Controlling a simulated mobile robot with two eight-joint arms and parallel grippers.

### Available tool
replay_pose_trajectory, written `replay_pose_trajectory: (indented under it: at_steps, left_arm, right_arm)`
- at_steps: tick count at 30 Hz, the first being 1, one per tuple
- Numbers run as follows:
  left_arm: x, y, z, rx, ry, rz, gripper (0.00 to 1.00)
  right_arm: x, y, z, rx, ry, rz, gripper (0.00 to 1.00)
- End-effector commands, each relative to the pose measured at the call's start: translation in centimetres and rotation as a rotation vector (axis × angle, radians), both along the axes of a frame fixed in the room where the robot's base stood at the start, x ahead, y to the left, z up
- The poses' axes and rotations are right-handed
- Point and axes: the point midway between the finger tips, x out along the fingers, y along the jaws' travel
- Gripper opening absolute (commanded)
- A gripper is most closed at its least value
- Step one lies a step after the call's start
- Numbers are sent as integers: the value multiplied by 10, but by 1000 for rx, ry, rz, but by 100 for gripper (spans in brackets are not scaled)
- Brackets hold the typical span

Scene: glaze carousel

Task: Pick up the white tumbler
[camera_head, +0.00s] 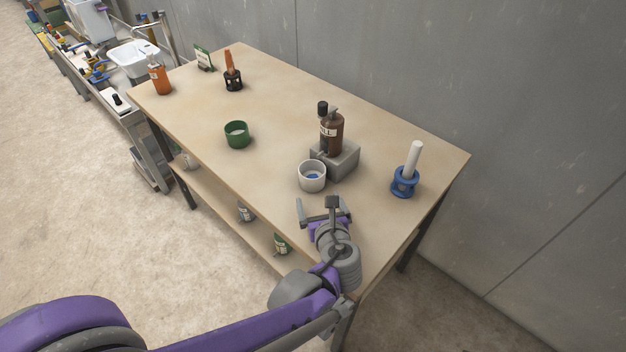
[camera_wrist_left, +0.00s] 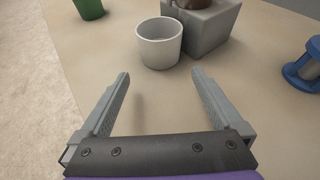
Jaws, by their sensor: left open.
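The white tumbler (camera_head: 312,183) stands upright on the wooden table, close against the left front of a grey block. My left gripper (camera_head: 325,202) is open and empty near the table's front right part, short of the tumbler. Its two fingers (camera_wrist_left: 160,78) show apart in the left wrist view, with bare table between them. My right gripper is not in view.
The grey block (camera_head: 345,160) bears a brown bottle (camera_head: 332,134). A blue holder with a white rod (camera_head: 405,181) stands to the right. A green cup (camera_head: 237,134) stands to the left. An orange bottle (camera_head: 159,78) and a black holder (camera_head: 233,82) are farther back. The wall runs behind the table.

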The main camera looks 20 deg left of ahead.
Motion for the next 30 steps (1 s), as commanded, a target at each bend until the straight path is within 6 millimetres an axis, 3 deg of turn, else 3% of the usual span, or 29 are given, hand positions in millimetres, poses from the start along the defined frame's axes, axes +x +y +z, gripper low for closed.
replay_pose_trajectory:
  at_steps: [8,18,25,30]
  left_arm:
    - [16,11,-8,-2,0,1,100]
    - [51,34,-23,-2,0,3,100]
    - [53,34,-22,-2,0,0,100]
    - [52,34,-22,-2,0,0,69]
  right_arm:
    - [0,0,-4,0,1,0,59]
    - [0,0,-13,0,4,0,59]
    - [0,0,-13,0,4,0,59]
    - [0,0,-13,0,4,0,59]
